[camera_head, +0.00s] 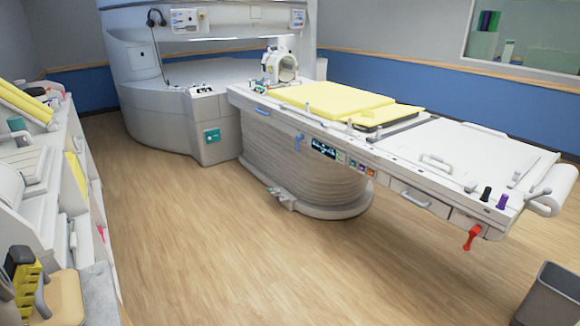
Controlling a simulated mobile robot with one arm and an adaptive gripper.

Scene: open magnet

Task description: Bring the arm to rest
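Neither my arm nor my gripper can be made out in the head view. The open magnet (165,100) stands at the back, a large white machine with an upper and a lower part. Its patient table (455,150) reaches out from it toward the right. Yellow pads (325,98) lie on the table, and a white ring-shaped coil (280,67) stands at its magnet end.
White shelving (65,165) with several items runs along the left edge. A black and yellow object (24,275) is at the lower left. A red handle (472,237) hangs under the table. A grey bin (550,298) stands lower right. The middle wooden floor (250,255) is clear.

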